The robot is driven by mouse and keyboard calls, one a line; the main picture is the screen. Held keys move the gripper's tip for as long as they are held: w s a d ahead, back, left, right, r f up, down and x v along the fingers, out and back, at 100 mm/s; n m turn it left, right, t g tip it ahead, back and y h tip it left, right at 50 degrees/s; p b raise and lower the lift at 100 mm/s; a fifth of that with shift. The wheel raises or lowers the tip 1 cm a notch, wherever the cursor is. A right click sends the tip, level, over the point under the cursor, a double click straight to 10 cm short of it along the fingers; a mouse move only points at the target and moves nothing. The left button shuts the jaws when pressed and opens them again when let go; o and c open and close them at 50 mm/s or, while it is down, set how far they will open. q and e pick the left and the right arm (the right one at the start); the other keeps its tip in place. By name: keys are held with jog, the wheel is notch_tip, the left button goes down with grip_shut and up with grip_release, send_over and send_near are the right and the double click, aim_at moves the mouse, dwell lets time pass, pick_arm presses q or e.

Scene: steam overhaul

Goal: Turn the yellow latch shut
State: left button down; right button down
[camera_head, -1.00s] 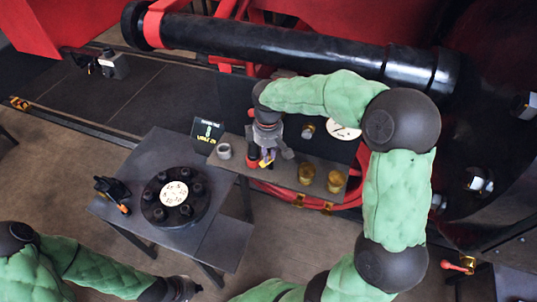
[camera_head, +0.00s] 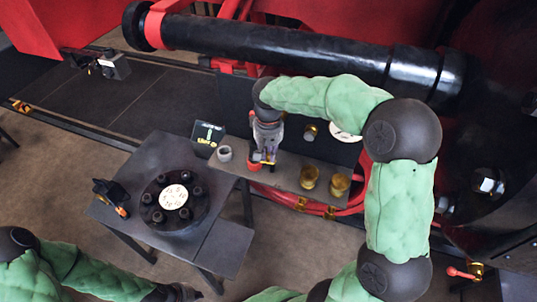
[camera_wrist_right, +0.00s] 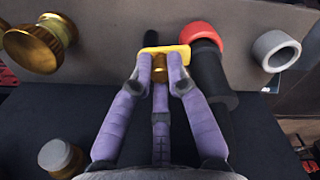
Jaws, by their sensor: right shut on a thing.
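The yellow latch (camera_wrist_right: 184,51) shows in the right wrist view as a flat yellow bar on a short yellow stem, in front of the dark plate. It lies crosswise in that view. My right gripper (camera_wrist_right: 164,62) is shut on it, with its purple fingers around the stem and bar. In the head view my right gripper (camera_head: 263,157) points down at the plate's edge, and its fingers hide most of the latch. My left gripper (camera_head: 186,292) is low at the left, far from the latch; its fingers are too small and dark to read.
A red-ended black cylinder (camera_wrist_right: 212,78) stands right beside the latch. A grey ring (camera_head: 225,153) and two brass knobs (camera_head: 309,177) (camera_head: 340,184) flank it along the plate (camera_head: 285,173). A table (camera_head: 142,160) with a round black flange (camera_head: 158,217) stands to the left.

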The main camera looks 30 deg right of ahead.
aim_at(269, 154)
jog(key=shift+f+m, duration=0.1)
jog(key=shift+m, duration=0.7)
jog(key=c, duration=1.2)
grip_release()
notch_tip(269, 154, up, 12)
